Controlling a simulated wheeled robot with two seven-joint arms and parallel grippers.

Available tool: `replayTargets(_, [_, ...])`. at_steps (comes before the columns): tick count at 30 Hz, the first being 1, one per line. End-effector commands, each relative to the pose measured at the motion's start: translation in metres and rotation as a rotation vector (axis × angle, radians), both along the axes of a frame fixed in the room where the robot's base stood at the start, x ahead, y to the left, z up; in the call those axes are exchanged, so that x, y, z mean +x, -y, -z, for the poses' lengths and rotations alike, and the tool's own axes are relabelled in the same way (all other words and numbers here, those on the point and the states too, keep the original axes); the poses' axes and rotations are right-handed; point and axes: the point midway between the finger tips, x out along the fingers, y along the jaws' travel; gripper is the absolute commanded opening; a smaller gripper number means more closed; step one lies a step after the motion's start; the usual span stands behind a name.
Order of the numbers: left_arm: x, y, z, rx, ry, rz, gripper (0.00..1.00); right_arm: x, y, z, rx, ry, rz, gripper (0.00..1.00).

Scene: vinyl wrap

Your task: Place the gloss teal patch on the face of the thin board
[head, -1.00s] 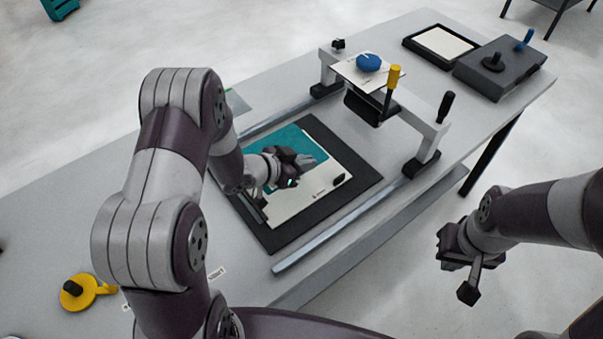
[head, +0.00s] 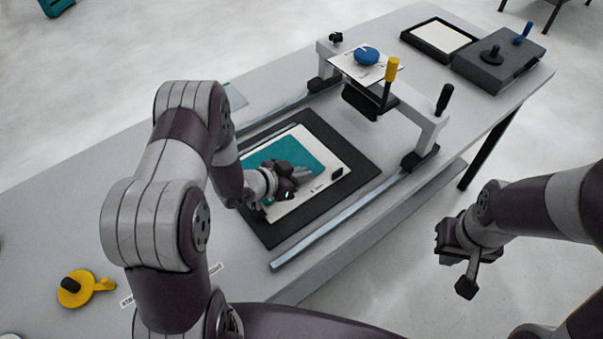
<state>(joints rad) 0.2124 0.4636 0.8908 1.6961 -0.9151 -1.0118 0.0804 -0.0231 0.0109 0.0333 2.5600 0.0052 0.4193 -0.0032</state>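The teal patch (head: 301,149) lies over the cream board (head: 330,187), with a bare cream margin at its right and front. The board lies on a black mat (head: 354,199) on the table. My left gripper (head: 299,178) is low over the front part of the patch and board and hides part of both. I cannot tell whether its fingers touch the patch or hold anything. My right gripper (head: 466,272) hangs off the table's front side at the right, away from the board; its finger gap is not clear.
A grey box (head: 497,65) and black-framed tray (head: 440,39) stand at the far end. A yellow tool (head: 78,290) lies front left.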

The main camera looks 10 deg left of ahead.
Motion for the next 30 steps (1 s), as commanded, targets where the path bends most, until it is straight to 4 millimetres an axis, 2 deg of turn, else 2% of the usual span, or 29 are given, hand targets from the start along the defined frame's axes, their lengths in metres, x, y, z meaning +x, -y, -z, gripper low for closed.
replayTargets(2, [-0.001, 0.000, 0.002, 0.001, -0.003, 0.000, 0.00, 0.000, 0.000, 0.001, 0.000, 0.000, 0.000, 0.00])
replayTargets(5, [-0.001, 0.000, 0.003, 0.001, -0.005, 0.000, 0.30, 0.000, 0.000, 0.001, 0.000, 0.000, 0.000, 0.00])
replayTargets(14, [-0.002, 0.000, 0.002, 0.000, -0.006, 0.000, 0.30, 0.000, 0.000, 0.000, 0.000, 0.000, 0.000, 0.00])
replayTargets(18, [-0.001, 0.000, -0.016, 0.001, -0.004, 0.000, 0.30, 0.000, 0.000, -0.014, 0.000, 0.000, 0.000, 0.00])
replayTargets(20, [-0.009, -0.008, -0.015, 0.001, -0.006, -0.004, 0.30, 0.000, 0.000, -0.008, 0.000, 0.001, 0.000, 0.00])
replayTargets(30, [-0.068, -0.054, -0.058, 0.001, -0.002, -0.005, 0.30, 0.000, 0.000, -0.008, 0.000, 0.000, 0.000, 0.00])
